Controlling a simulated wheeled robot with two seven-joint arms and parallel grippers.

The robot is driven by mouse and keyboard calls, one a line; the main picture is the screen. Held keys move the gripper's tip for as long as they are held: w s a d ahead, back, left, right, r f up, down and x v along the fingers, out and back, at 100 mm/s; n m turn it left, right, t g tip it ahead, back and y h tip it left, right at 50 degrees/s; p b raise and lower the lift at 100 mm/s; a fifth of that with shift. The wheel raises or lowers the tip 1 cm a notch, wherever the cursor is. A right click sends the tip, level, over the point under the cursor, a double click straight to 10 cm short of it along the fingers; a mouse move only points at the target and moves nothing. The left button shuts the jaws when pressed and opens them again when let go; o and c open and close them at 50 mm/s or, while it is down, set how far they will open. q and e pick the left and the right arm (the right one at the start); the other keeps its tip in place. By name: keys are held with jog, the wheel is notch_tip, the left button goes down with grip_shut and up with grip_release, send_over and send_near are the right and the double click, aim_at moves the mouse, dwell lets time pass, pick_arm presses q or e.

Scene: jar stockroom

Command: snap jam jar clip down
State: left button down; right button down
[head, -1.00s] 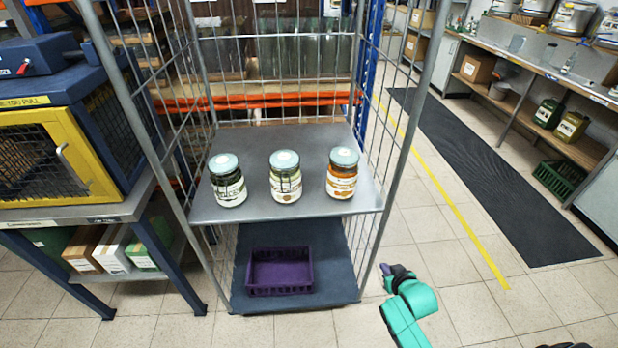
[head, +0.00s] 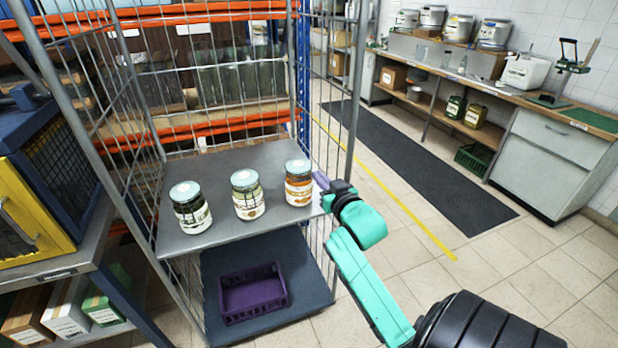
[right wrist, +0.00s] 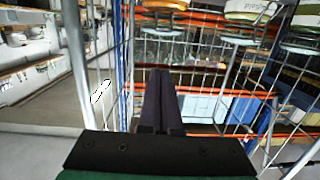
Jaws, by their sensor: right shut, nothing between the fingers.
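Three glass jars with pale blue lids stand in a row on the grey shelf (head: 235,225) of a wire cage trolley: a left jar with dark contents (head: 192,212), a middle jar (head: 248,197) and a right jar with orange contents (head: 299,186). Dark wire shows on their fronts; which is the jam jar and how its clip stands are too small to tell. My right gripper (head: 321,181) is just right of the orange jar, by the shelf's right edge. Its dark purple fingers (right wrist: 160,80) are shut and empty. My left gripper is out of view.
Wire mesh sides and posts (head: 355,80) of the trolley stand close to my right arm. A purple crate (head: 255,312) sits on its lower deck. A yellow cage box (head: 30,215) stands left. Open floor and a dark mat (head: 430,175) lie right.

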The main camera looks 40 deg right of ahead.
jog(key=p+x, duration=0.1)
jog(key=x, duration=0.8)
jog(key=shift+w, duration=0.15)
jog(key=s+f, duration=0.1)
jog(key=s+a+f+p, duration=0.1)
jog(key=s+f, duration=0.1)
jog(key=shift+w+d, duration=0.1)
